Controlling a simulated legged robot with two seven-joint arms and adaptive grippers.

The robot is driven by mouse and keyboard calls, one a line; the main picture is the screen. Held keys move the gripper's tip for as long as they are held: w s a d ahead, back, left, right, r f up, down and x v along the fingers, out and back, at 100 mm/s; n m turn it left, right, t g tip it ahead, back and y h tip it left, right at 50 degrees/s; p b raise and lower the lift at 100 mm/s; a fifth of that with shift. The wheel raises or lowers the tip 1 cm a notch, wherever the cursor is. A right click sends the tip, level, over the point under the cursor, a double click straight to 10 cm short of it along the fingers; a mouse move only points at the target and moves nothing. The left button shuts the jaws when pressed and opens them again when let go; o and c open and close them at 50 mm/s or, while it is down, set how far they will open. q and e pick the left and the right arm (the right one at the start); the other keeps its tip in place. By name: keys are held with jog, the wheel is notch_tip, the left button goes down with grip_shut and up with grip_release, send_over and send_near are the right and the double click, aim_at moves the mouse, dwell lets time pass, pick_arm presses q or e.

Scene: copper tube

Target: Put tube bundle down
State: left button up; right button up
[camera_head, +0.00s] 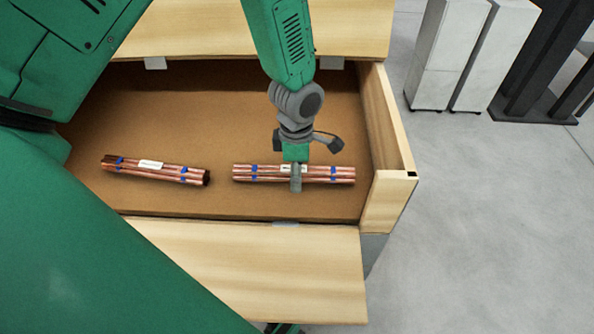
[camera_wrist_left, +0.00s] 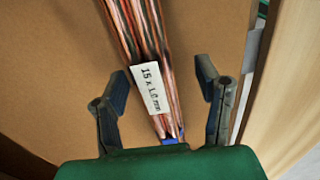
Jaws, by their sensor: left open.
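A copper tube bundle (camera_head: 335,174) with blue bands and a white label lies on the brown floor of an open wooden box (camera_head: 391,120), in its right part. My left gripper (camera_head: 296,172) is above the middle of this bundle. In the left wrist view the bundle (camera_wrist_left: 133,32) runs between the two open fingers (camera_wrist_left: 165,95), with visible gaps on both sides. Its label faces the camera. A second copper bundle (camera_head: 140,172) lies in the left part of the box, apart from the first. My right gripper is not in view.
The box flaps are folded out at the front (camera_head: 280,275) and back (camera_head: 350,28). The box's right wall is close to the right bundle's end. Light cabinets (camera_head: 455,50) and a dark stand (camera_head: 540,65) are on the grey floor at the upper right.

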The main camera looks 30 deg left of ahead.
pick_arm(q)
jog(key=r+p, duration=0.1)
jog(key=r, duration=0.1)
jog(key=a+r+p, duration=0.1)
jog(key=r, duration=0.2)
jog(key=r+p, duration=0.1)
jog(key=r, duration=0.2)
jog(key=shift+a, duration=0.2)
jog(key=shift+r+p, duration=0.7)
jog(key=shift+r, duration=1.05)
jog(key=shift+d, duration=0.15)
